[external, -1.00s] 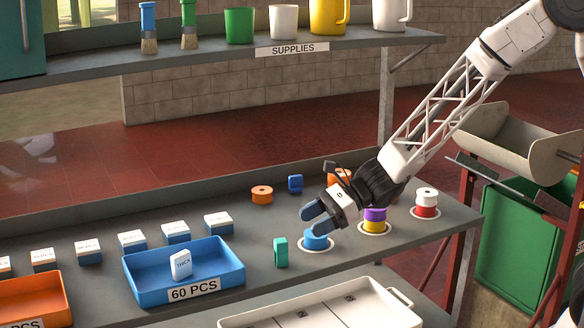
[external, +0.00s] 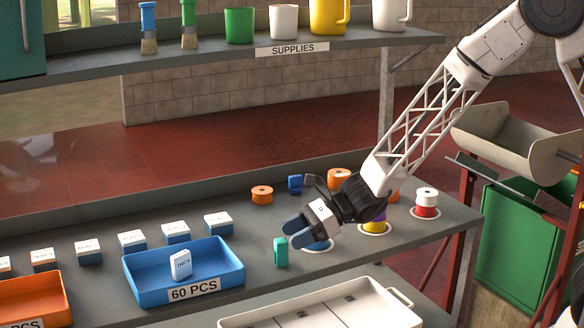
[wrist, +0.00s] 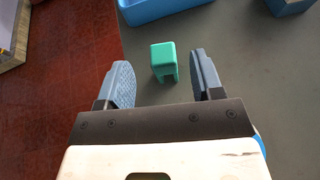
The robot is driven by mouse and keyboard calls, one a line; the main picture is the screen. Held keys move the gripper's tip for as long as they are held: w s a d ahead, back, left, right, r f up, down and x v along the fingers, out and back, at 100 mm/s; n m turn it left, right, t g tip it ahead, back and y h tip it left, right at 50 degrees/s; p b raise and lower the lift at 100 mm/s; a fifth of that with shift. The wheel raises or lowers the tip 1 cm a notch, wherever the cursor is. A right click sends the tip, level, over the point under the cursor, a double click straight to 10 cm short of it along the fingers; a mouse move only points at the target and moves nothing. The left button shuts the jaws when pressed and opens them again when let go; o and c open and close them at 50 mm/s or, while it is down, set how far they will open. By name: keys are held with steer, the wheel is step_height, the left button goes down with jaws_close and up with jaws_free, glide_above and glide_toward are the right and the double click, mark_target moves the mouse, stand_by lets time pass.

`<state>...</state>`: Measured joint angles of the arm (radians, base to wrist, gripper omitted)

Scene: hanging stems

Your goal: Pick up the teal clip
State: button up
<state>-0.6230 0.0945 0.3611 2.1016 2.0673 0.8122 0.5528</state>
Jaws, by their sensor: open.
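The teal clip (external: 281,252) stands upright on the grey bench, between the blue tray and the blue spool. In the wrist view the teal clip (wrist: 164,62) lies ahead of my gripper, between the lines of the two fingers and a little nearer the right one. My gripper (external: 294,234) is open and empty, just right of and above the clip in the external view. In the wrist view my gripper (wrist: 161,80) shows its two blue-grey fingers spread wide. Neither finger visibly touches the clip.
A blue tray (external: 136,285) marked 60 PCS is left of the clip. A blue spool (external: 320,246) sits partly hidden under my gripper. Stacked purple and yellow spools (external: 375,226) are to the right. A white tray (external: 255,318) is in front.

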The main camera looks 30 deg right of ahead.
mark_target(282, 239)
steer(key=shift+a+f, duration=0.1)
steer(key=shift+a, duration=0.15)
steer(key=shift+w+a+f, duration=0.1)
steer(key=shift+a, duration=0.05)
steer(key=shift+x, duration=2.45)
steer(key=shift+f, duration=0.1)
steer(key=c, duration=1)
